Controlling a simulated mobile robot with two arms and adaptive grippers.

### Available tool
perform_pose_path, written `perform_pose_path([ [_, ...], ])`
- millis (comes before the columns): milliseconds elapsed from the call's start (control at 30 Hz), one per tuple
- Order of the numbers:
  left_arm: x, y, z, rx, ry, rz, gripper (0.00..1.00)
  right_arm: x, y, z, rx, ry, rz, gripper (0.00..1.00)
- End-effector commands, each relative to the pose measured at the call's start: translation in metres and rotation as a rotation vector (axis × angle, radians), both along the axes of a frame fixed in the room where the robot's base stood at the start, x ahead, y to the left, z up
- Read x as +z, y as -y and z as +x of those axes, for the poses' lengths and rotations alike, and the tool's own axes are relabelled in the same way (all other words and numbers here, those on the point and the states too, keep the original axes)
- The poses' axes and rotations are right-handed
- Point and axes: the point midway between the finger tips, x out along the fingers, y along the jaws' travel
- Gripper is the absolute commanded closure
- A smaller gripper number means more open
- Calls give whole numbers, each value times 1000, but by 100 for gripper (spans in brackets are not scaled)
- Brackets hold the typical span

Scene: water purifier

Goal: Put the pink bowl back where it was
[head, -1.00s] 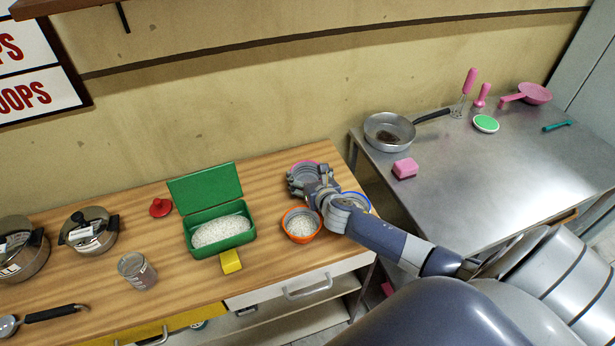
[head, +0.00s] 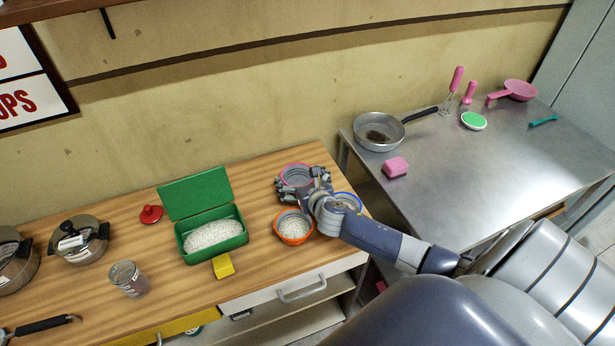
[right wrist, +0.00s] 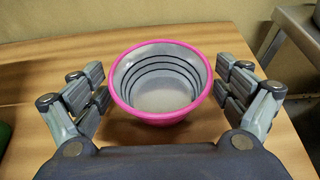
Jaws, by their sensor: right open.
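The pink bowl (right wrist: 160,80) is grey inside with dark rings and a pink rim. In the right wrist view it stands upright on the wooden counter, between the spread fingers of my right gripper (right wrist: 160,92). The fingers are open, with a gap to the bowl on both sides. In the head view the pink bowl (head: 298,174) is at the counter's back right, partly hidden by my right gripper (head: 298,184). Its inside looks empty. My left gripper does not show.
An orange bowl (head: 293,228) of white grains and a blue-rimmed bowl (head: 348,200) stand close to the right arm. A green box (head: 213,246) of white grains is left. A metal table (head: 480,165) with a pan (head: 379,132) and pink sponge (head: 396,167) is right.

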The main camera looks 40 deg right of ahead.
Motion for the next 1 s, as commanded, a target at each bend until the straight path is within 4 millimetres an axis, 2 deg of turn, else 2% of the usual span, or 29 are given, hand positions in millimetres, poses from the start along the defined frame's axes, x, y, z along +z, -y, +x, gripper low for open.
perform_pose_path([
  [300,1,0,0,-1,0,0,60,22,-13,-54,4,-3,-2,7],
  [500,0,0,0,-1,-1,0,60,34,-20,-83,2,-1,-2,7],
  [700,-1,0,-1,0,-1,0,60,41,-23,-97,0,1,0,7],
  [1000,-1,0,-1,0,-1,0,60,42,-24,-98,0,1,0,7],
])
